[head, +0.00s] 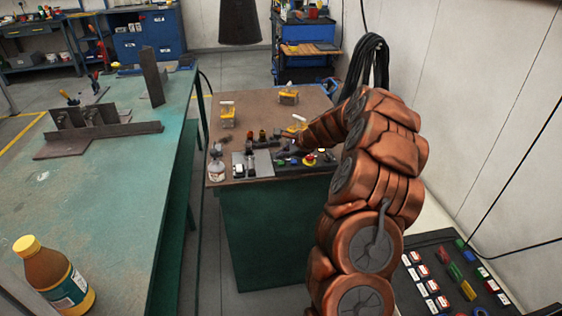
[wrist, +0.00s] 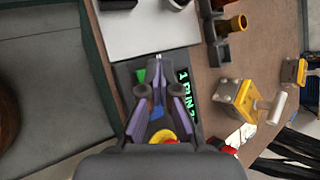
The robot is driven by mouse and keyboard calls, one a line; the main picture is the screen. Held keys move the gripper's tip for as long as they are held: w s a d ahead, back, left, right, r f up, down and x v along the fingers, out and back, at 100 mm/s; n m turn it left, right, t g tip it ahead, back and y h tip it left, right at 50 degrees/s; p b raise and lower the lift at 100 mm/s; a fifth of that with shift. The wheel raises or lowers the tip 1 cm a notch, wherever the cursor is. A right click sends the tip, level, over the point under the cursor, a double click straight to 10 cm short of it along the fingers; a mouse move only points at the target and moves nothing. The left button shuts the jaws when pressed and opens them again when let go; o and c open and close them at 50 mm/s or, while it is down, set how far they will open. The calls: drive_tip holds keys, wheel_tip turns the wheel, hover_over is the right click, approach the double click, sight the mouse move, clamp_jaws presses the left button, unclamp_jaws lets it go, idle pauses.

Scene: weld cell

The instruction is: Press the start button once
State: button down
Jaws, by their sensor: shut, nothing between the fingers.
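A dark control box lies on the brown bench top, with a green button (head: 280,162), a blue button (head: 293,161) and a red knob on a yellow base (head: 310,158). In the wrist view the green button (wrist: 141,76) shows beside the left fingertip, and the blue one (wrist: 142,105) is partly covered by a finger. Green lettering that seems to read "1 RUN 2" runs along the box's right side. My gripper (wrist: 158,88) is shut and empty, over the box. I cannot tell its height above the buttons. In the head view my gripper (head: 287,140) shows small behind the box.
A light grey plate (head: 253,164) lies left of the box. Yellow clamps (head: 227,115) stand on the brown bench, one close by the gripper (wrist: 240,100). A green-topped table (head: 110,190) with a bottle (head: 55,277) stands left. Another button panel (head: 455,272) is at lower right.

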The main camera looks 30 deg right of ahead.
sight(282, 164)
drive_tip(key=shift+r+p, duration=2.1)
drive_tip(key=shift+r, duration=0.4)
drive_tip(key=shift+a, duration=0.1)
